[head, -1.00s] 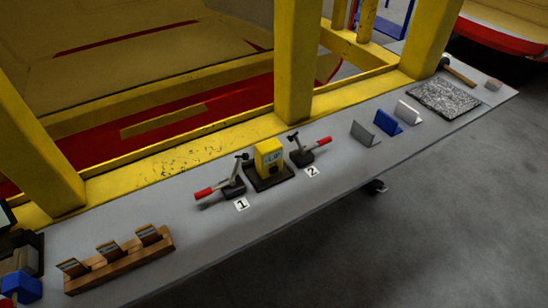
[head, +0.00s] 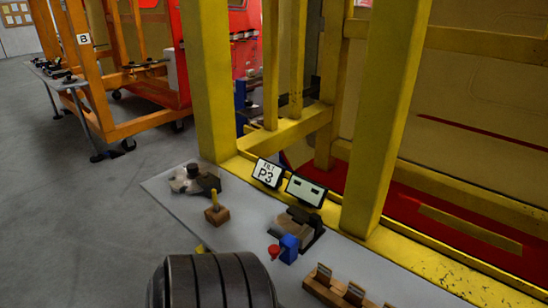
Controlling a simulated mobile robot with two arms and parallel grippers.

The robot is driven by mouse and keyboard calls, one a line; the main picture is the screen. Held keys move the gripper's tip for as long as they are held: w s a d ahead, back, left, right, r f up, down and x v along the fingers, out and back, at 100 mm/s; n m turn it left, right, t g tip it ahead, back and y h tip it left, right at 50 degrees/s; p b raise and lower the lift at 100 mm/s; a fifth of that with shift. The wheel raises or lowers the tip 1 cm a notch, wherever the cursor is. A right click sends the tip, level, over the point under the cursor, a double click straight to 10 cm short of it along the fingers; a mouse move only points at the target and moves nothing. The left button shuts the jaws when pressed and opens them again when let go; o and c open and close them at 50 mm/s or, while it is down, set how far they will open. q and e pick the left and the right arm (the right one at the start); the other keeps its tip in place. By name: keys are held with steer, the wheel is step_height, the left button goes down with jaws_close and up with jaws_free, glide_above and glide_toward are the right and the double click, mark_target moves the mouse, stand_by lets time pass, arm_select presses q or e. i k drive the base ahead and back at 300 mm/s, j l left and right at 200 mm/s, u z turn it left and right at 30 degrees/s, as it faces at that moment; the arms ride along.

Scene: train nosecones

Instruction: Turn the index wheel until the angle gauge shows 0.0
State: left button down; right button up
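A small dark-framed display (head: 305,190) stands at the back of the grey bench, with two dark marks on a pale face. I cannot read a number on it or tell whether it is the angle gauge. A blue block with a red round part (head: 287,248) sits in front of it, beside a dark and brown device (head: 298,229). I cannot tell which part is the index wheel. Neither gripper shows in the head view.
A wooden block with a yellow peg (head: 216,214), a grey-brown item (head: 194,181) and a wooden rack (head: 345,293) share the bench. Yellow posts (head: 385,120) rise behind. Grey floor (head: 90,220) is open at left.

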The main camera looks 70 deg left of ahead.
mark_target(186, 178)
steer(key=u, duration=1.95)
